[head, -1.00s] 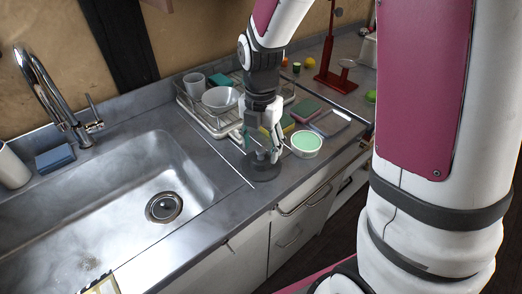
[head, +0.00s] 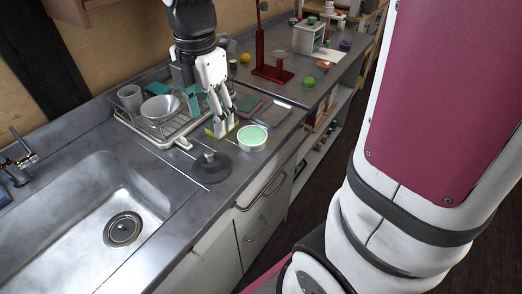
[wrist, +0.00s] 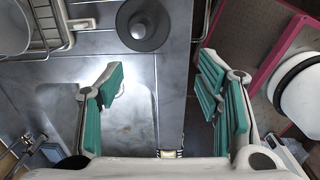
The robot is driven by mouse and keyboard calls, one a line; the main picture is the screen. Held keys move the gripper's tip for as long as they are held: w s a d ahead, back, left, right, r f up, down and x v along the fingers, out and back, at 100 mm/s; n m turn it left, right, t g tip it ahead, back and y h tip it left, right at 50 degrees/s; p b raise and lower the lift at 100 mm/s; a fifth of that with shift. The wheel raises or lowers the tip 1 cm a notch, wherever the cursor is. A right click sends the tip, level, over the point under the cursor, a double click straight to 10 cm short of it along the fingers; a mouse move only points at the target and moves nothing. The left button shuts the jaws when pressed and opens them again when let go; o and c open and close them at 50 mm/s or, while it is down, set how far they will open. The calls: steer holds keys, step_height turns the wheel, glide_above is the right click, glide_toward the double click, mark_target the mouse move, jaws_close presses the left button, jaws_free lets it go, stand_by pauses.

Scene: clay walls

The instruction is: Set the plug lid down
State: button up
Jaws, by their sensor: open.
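The plug lid (head: 211,167) is a dark grey disc with a knob on top. It lies flat on the steel counter right of the sink, near the front edge. My gripper (head: 224,130) is open and empty, raised above the counter and apart from the lid. In the wrist view its green-padded fingers (wrist: 165,88) stand wide apart with nothing between them.
A white tub with a green top (head: 252,137) stands right of the lid. A dish rack (head: 160,124) with a bowl (head: 160,108) and a mug (head: 130,97) is behind it. The sink (head: 75,215) lies to the left. A red stand (head: 272,70) is farther back.

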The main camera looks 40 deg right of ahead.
steer(key=s+r+m+t, duration=0.1)
steer(key=s+r+m, duration=0.1)
steer(key=s+m, duration=0.8)
steer(key=s+r+m+t, duration=0.1)
steer(key=s+m, duration=0.9)
steer(key=m, duration=0.1)
steer(key=shift+s+r, duration=0.15)
steer(key=shift+r, duration=0.2)
step_height(320, 180, up, 10)
steer(key=t+p, duration=0.1)
steer(key=p, duration=0.7)
steer(key=shift+t, duration=0.4)
steer(key=shift+d+f, duration=0.1)
steer(key=shift+f, duration=0.05)
